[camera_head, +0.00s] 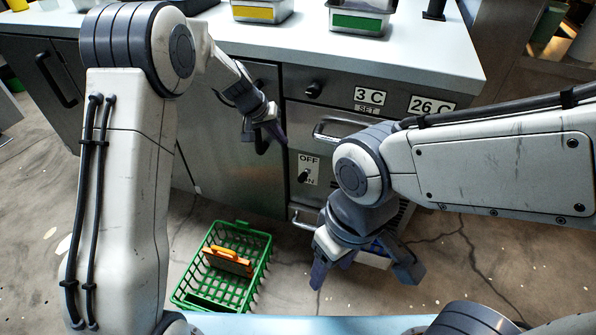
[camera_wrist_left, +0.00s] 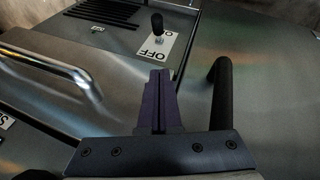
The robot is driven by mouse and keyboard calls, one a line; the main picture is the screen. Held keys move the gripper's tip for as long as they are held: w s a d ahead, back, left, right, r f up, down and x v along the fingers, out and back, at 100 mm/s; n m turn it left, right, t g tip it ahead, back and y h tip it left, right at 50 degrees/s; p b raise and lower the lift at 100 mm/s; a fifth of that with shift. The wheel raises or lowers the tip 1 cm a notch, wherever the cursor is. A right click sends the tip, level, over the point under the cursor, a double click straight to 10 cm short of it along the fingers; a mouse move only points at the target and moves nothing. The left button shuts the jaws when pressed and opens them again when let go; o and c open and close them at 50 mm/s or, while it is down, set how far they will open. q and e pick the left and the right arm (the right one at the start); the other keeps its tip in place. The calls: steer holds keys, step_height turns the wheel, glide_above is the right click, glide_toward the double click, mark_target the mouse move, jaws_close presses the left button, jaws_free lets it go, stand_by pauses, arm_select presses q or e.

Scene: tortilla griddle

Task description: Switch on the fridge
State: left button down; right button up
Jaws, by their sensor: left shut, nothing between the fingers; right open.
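The fridge front (camera_head: 243,170) is a steel cabinet under the counter. Its switch plate (camera_head: 309,165) is white, with OFF at the top and a partly covered label at the bottom. A black toggle lever (camera_head: 303,176) sticks out of it; I cannot tell its setting for sure. The lever (camera_wrist_left: 157,25) and plate (camera_wrist_left: 152,47) also show in the left wrist view, beyond my fingertips. My left gripper (camera_head: 270,138) is shut and empty, up and left of the switch, near a black door handle (camera_wrist_left: 221,90). My right gripper (camera_head: 364,272) is open and empty, below right of the switch.
Displays read 3 C SET (camera_head: 369,98) and 26 C (camera_head: 431,105). A black knob (camera_head: 312,89) and a steel drawer handle (camera_head: 330,131) are above the switch. A green basket (camera_head: 262,262) with an orange-handled item stands on the floor. Trays stand on the counter (camera_head: 420,50).

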arm_select(q)
steer(key=b, duration=0.3)
glide_above(303, 173)
steer(key=a, duration=0.3)
step_height(303, 173, down, 9)
steer(key=shift+s+d+f+b, duration=0.2)
steer(key=shift+d+f+b, duration=0.05)
steer(key=shift+f, duration=0.3)
steer(key=shift+s+d+f+b, duration=0.15)
steer(key=shift+d+f+b, duration=0.1)
steer(key=shift+f, duration=0.25)
steer(key=shift+s+d+f+b, duration=0.2)
steer(key=shift+f+b, duration=0.05)
steer(key=shift+f, duration=0.3)
